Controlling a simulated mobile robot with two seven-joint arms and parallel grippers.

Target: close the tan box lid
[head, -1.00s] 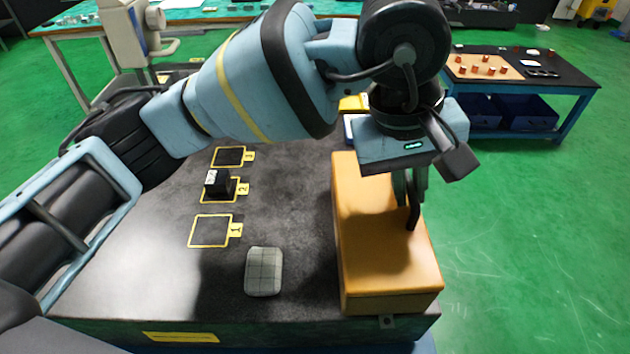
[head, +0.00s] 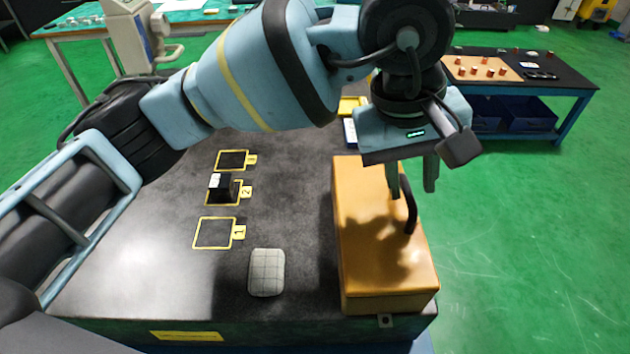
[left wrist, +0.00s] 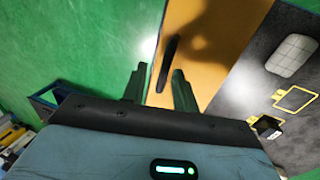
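The tan box (head: 375,285) stands at the right end of the dark table. Its top lies flat and looks closed, with no gap that I can make out. A black bar handle (head: 411,208) stands on the top near the right edge; it also shows in the left wrist view (left wrist: 167,62). My left gripper (head: 412,192) is open and empty above the box, its fingers apart and pointing down near the handle. In the left wrist view the two fingers (left wrist: 159,72) are spread, with the handle beyond them. My right gripper is not in view.
A light grey grid-patterned pad (head: 267,272) lies left of the box. A black block (head: 222,190) sits in the yellow-outlined square marked 2. Yellow and blue-white items (head: 351,118) lie behind the box. A side table (head: 560,75) stands at the back right.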

